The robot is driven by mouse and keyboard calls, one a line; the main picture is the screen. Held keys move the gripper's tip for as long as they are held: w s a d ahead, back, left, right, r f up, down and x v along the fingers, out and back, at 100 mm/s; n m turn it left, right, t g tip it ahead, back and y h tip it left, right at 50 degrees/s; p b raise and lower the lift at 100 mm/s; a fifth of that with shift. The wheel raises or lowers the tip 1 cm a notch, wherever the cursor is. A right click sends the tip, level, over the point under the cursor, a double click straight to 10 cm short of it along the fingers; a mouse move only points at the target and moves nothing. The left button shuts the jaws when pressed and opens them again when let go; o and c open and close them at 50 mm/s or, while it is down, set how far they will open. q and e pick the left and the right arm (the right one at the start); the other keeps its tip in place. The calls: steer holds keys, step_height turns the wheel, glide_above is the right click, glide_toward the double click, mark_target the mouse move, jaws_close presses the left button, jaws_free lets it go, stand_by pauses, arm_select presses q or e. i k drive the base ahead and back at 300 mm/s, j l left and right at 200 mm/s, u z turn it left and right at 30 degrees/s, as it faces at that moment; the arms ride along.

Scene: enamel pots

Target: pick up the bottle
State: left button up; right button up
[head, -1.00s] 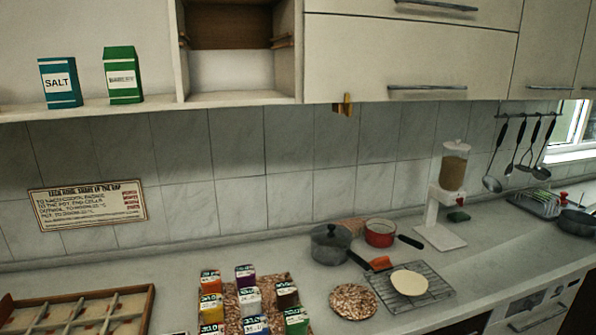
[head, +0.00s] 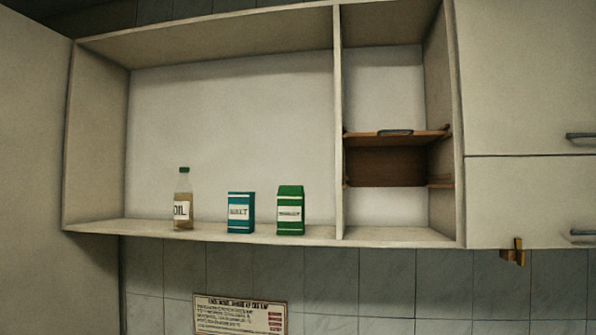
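The bottle (head: 182,203) stands upright on the bottom board of the open wall cabinet (head: 232,237), left of centre in the head view. It is clear with brown contents, a green cap and a white label reading OIL. To its right, a little apart, stands a blue SALT box (head: 240,213), then a green carton (head: 290,211). Neither of my grippers shows in the head view.
A side wall of the cabinet (head: 95,150) closes the left. A divider (head: 338,130) separates a narrow right compartment with a brown shelf (head: 395,136). Closed cabinet doors (head: 525,80) are at the right. A sign (head: 240,314) hangs on the tiles below.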

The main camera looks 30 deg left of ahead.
mark_target(184, 202)
steer(key=u, duration=1.45)
steer(key=i+j, duration=0.4)
steer(key=j, duration=0.15)
